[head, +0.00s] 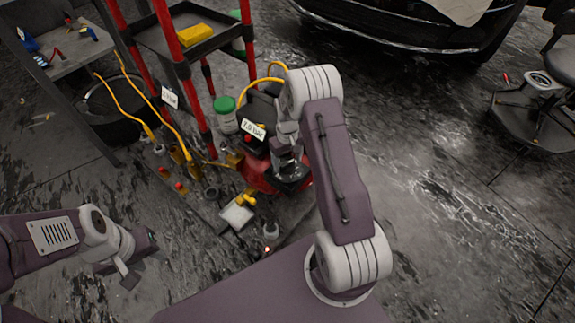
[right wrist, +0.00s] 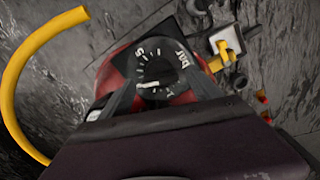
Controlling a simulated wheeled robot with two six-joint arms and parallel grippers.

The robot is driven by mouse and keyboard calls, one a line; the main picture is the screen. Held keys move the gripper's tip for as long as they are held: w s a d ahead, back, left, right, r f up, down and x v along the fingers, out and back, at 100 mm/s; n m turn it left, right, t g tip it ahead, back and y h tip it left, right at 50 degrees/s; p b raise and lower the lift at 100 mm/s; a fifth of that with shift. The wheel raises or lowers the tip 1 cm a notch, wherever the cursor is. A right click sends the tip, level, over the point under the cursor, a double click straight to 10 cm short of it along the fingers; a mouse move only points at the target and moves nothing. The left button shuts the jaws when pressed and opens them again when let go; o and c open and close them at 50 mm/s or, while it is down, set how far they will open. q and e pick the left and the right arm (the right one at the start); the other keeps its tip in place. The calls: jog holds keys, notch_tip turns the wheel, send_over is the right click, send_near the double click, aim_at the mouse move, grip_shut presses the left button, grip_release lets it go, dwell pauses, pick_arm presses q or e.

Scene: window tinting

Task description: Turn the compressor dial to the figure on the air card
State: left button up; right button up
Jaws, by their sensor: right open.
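The red compressor (head: 258,172) stands on the floor below my right arm. A white card reading "7.0 bar" (head: 252,130) sits at its top. A second white card (head: 170,97) hangs by the red rack, its print too small to read surely. In the right wrist view the round black dial (right wrist: 157,76) has white scale marks and a white pointer toward the left; "bar" is printed beside it. My right gripper (head: 290,172) is open over the compressor, its fingers on either side of the dial; contact cannot be told. My left gripper (head: 136,262) is open and empty at lower left.
A red-posted rack (head: 185,80) with a yellow item on its shelf stands behind. A green-capped jar (head: 226,115) stands beside the compressor. Floor to the right is clear up to a stool (head: 540,90).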

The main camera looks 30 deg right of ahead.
jog(key=c, duration=1.4)
jog(key=shift+r+n+p, duration=0.25)
jog(key=shift+n+p, duration=0.35)
jog(key=shift+p, duration=0.4)
jog(key=n+p, duration=0.6)
jog(key=shift+n, duration=0.4)
jog(key=shift+f+n+p, duration=0.2)
jog(key=shift+n+p, duration=0.7)
jog(key=shift+n, duration=1)
jog(key=o, duration=1.4)
